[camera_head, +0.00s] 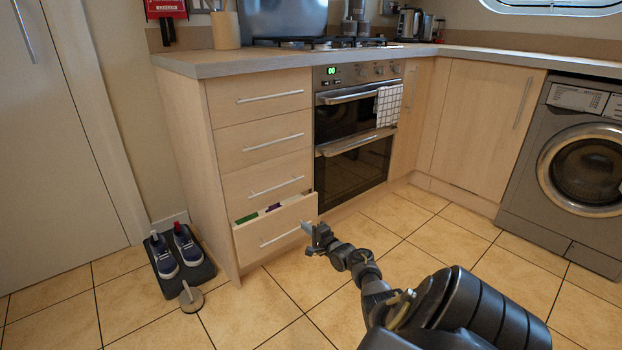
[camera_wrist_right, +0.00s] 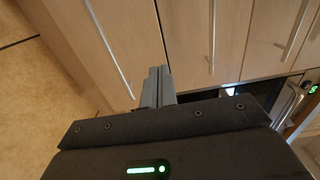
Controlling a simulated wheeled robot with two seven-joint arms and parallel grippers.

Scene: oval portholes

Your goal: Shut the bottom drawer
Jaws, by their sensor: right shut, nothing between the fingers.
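The bottom drawer (camera_head: 277,229) is pulled partly out of the light wood drawer unit, with some coloured items showing inside. Its metal bar handle (camera_head: 280,234) runs across the front. My right gripper (camera_head: 308,229) is at the right end of the drawer front, close to it; I cannot tell whether it touches. In the right wrist view, the shut fingers (camera_wrist_right: 157,80) point at wood fronts, with a bar handle (camera_wrist_right: 108,50) to their left. My left gripper does not show.
The three drawers above (camera_head: 265,139) are shut. The oven (camera_head: 352,130) with a checked towel stands to the right of the unit. Shoes on a dark mat (camera_head: 205,269) and a round doorstop-like object (camera_head: 191,298) are on the floor at left. The tiled floor in front is clear.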

